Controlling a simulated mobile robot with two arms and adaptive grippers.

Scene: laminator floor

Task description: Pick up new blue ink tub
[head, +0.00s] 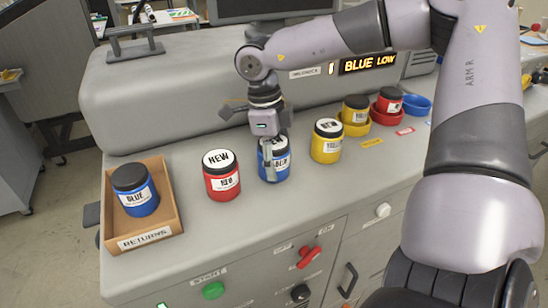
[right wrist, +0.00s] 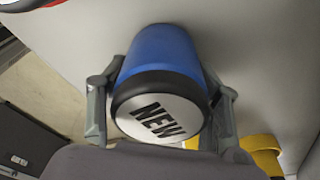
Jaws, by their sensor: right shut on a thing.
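The new blue ink tub (head: 281,168) stands on the grey machine top between the new red tub and the new yellow tub. Its white lid marked NEW shows in the right wrist view (right wrist: 158,115). My right gripper (head: 271,163) is above and around it, with one finger on each side, shut on the tub. Part of the tub is hidden behind the gripper in the head view. Another blue tub (head: 135,190) with a black lid sits in the wooden RETURNS tray (head: 175,212) at the left. My left gripper is not in view.
A new red tub (head: 222,175) stands close on the left and a new yellow tub (head: 326,141) on the right. Farther right are a yellow tub (head: 355,109) and a red tub (head: 388,104) in coloured holders, and an empty blue holder (head: 417,105). A lit sign (head: 368,64) reads BLUE LOW.

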